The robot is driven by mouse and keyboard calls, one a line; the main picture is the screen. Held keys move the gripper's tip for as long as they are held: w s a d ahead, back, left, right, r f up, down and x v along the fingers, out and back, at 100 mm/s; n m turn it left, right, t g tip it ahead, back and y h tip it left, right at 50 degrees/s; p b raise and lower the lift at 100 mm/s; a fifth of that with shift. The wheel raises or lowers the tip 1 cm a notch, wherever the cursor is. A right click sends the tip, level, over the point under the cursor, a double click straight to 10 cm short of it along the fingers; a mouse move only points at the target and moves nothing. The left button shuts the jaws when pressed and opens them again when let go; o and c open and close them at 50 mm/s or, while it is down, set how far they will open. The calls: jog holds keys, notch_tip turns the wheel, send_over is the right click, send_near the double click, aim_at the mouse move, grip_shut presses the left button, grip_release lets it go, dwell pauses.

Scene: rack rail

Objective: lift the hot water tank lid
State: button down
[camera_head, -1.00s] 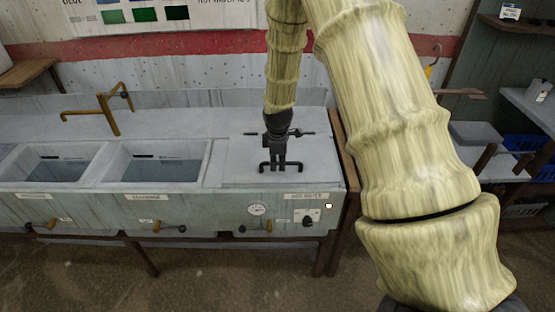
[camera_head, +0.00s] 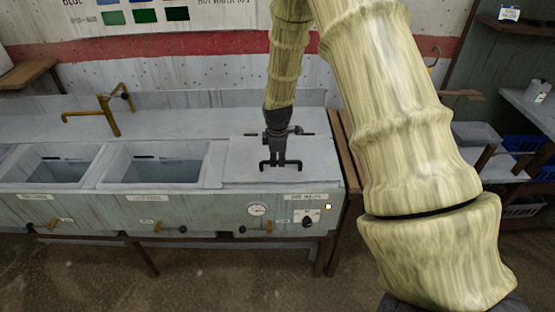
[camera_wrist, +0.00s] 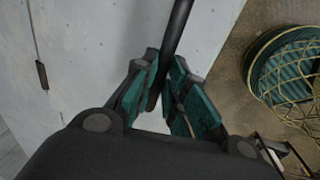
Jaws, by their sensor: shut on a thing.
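The hot water tank lid (camera_head: 240,165) is a pale grey flat panel at the right end of the sink unit, above a small label, a gauge and a knob. It lies flat as far as I can tell; it also shows in the wrist view (camera_wrist: 95,50). A dark bar handle (camera_head: 284,163) stands along its front part. My gripper (camera_head: 278,157) points down over the lid and is shut on the handle. In the wrist view the teal-lined fingers (camera_wrist: 165,95) are closed around the dark bar (camera_wrist: 178,30).
Two open basins (camera_head: 150,165) with dark water lie left of the lid. A brass tap (camera_head: 105,112) stands behind them. A brown wooden rail (camera_head: 345,150) runs along the unit's right end.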

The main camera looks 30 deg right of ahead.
jog(key=w+d+r+g+y+p, duration=0.1)
jog(key=w+d+r+p, duration=0.1)
jog(key=r, duration=0.4)
jog(key=w+d+r+g+y+p, duration=0.1)
jog(key=w+d+r+g+p, duration=0.1)
jog(key=w+r, duration=0.5)
jog(key=shift+d+r+p, duration=0.15)
jog(key=shift+d+p, duration=0.65)
jog(key=shift+d, duration=0.1)
jog(key=shift+w, duration=0.1)
jog(key=c, duration=1.5)
grip_release()
jog(key=shift+w, duration=0.1)
jog(key=shift+o, duration=0.2)
jog(key=shift+w+d+f, duration=0.1)
jog(key=shift+w+f, duration=0.15)
jog(key=shift+f, duration=0.05)
notch_tip(320, 180, up, 12)
jog(key=w+d, duration=0.1)
jog(key=shift+w, duration=0.4)
jog(key=shift+d+f, duration=0.1)
jog(key=shift+d, duration=0.05)
